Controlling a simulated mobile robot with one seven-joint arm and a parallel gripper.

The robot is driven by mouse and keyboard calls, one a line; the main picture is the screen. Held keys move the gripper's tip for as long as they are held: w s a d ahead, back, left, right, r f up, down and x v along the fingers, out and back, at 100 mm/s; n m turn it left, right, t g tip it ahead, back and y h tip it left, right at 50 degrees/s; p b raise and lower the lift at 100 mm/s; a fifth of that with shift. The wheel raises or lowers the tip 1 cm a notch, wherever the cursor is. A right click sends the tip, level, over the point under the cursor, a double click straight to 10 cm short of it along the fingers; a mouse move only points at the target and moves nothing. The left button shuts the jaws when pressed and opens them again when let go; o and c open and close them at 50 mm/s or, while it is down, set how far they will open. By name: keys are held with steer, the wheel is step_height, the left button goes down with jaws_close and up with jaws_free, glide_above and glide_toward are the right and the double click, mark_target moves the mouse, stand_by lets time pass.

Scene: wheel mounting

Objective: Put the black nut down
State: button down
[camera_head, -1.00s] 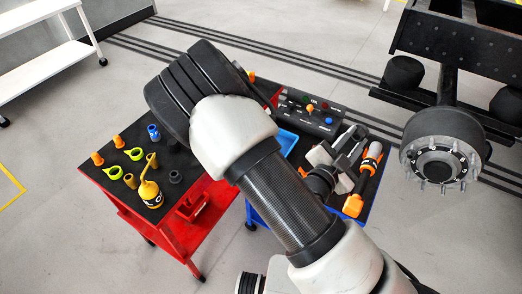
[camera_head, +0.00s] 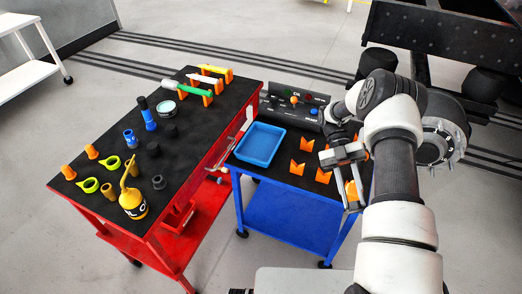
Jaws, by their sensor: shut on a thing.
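My gripper (camera_head: 346,170) is over the right part of the blue table (camera_head: 283,209), jaws shut. I cannot make out the black nut between them; the fingers and the small scale hide it. On the black top of the red table (camera_head: 128,236) stand small dark round pieces: one (camera_head: 170,131) near the middle, one (camera_head: 153,149) nearer, and a greyer one (camera_head: 158,182) beside the yellow oil can (camera_head: 133,200). I cannot tell whether any of these is a nut. The wheel hub (camera_head: 440,142) at right is partly behind my arm.
A blue tray (camera_head: 259,144) and orange holders (camera_head: 297,168) occupy the blue table's left and middle. A control panel (camera_head: 300,105) stands at its back. The red table also holds yellow-green pieces, a blue-black tool (camera_head: 148,118) and screwdriver-like tools at the back.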

steer(key=w+a+f+m+t+y+b, duration=0.1)
steer(key=w+a+m+t+y+b, duration=0.15)
steer(key=m+y, duration=0.65)
steer(key=n+t+h+b, duration=0.55)
steer(key=n+t, duration=0.25)
steer(key=t, duration=0.3)
glide_above(264, 155)
steer(key=shift+n+h, duration=0.3)
steer(key=shift+h, duration=0.15)
step_height(264, 155, down, 10)
steer(key=shift+a+f+b, duration=0.1)
steer(key=shift+f+b, duration=0.15)
steer(key=shift+b, duration=0.55)
steer(key=c, duration=1.7)
jaws_free()
